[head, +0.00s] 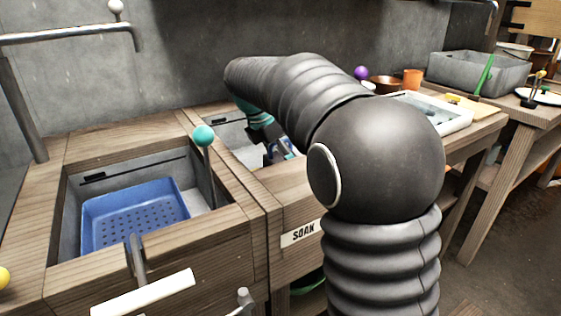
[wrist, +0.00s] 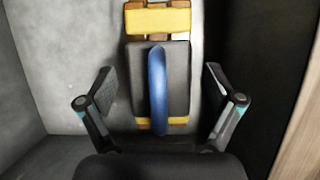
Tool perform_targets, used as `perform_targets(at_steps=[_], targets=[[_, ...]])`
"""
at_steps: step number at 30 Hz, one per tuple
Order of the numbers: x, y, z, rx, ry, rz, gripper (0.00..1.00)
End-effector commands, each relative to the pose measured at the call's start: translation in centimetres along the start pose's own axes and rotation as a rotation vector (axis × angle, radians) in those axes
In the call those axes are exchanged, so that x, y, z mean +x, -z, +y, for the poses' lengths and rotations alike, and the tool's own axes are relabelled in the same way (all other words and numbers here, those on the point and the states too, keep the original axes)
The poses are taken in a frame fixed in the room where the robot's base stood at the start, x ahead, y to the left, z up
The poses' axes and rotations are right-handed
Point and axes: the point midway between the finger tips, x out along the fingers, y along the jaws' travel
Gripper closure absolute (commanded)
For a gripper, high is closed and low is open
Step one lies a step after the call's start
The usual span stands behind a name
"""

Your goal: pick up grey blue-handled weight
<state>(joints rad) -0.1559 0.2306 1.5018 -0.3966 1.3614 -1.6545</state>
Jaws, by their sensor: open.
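The grey weight (wrist: 177,80) lies in the wrist view, a dark grey block with a blue handle (wrist: 157,90) running along it and yellow pieces at its top and bottom. My gripper (wrist: 160,92) is open, with one finger on each side of the weight and gaps between fingers and block. The handle lies between the two fingers. In the head view my gripper (head: 280,150) reaches down into the basin marked SOAK (head: 215,133), with blue showing by the fingers. My arm hides much of that basin, and I cannot make out the weight clearly there.
Pale basin walls (wrist: 60,60) stand left of the weight in the wrist view, and a dark area lies right. In the head view a second basin holds a blue perforated tray (head: 135,215). A teal-knobbed rod (head: 205,136) stands between the basins. A glass-topped tray (head: 440,112) is at right.

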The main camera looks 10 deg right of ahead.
Motion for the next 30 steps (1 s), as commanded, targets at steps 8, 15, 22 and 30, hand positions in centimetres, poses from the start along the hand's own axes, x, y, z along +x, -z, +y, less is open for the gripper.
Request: perform_targets(at_steps=[8, 15, 22, 30], targets=[[0.0, 0.0, 0.0, 0.000, 0.000, 0.000, 0.66], [-0.1, 0.0, 0.0, 0.000, -0.001, -0.001, 0.98], [-0.7, -0.3, 0.1, 0.001, -0.003, -0.001, 0.98], [-4.2, -2.8, -0.2, 0.005, -0.002, -0.001, 0.98]])
